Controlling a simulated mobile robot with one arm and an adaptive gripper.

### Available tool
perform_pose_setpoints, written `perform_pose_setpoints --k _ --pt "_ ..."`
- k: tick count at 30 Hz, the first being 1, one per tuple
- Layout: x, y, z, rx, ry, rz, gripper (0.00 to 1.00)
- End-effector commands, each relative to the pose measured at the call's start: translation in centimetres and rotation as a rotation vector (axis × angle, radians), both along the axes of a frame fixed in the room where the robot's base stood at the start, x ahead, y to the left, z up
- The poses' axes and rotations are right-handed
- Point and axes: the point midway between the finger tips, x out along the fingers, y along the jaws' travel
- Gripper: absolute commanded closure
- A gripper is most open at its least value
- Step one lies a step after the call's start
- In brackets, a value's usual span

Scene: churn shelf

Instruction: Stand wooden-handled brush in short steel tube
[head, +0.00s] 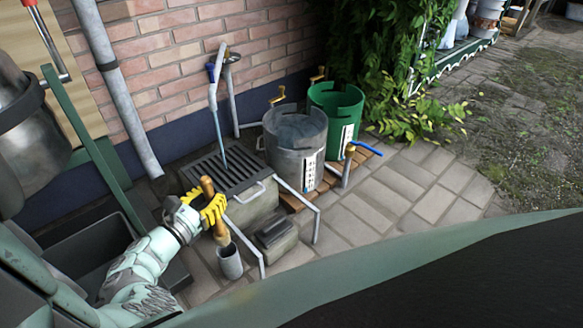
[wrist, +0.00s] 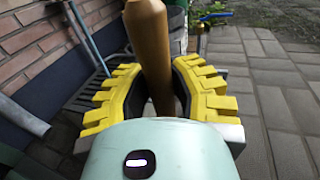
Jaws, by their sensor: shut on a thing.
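The wooden-handled brush (head: 221,232) is upright with a slight tilt in the head view. My gripper (head: 212,207), with yellow ribbed fingers, is shut around its handle. The brush's lower end meets the mouth of the short steel tube (head: 230,264); I cannot tell whether it is inside or just above or behind the rim. The tube stands upright on the paving below my gripper. In the wrist view the wooden handle (wrist: 152,45) rises between the two yellow fingers of my gripper (wrist: 158,88). The brush's lower part and the tube are hidden there.
A grated drain block (head: 225,172) with a water tap pipe above it stands behind my gripper. A grey block (head: 276,237) and bent metal rails are right of the tube. A steel churn (head: 292,145) and a green churn (head: 340,112) stand farther back. Paving at right is clear.

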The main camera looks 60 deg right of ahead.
Motion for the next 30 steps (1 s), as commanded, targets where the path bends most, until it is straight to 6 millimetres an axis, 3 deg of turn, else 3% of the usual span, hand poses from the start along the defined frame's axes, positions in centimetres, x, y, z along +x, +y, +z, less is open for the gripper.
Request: perform_pose_setpoints --k 30 --pt "0.0 0.0 -7.7 -0.002 0.000 0.000 1.00"
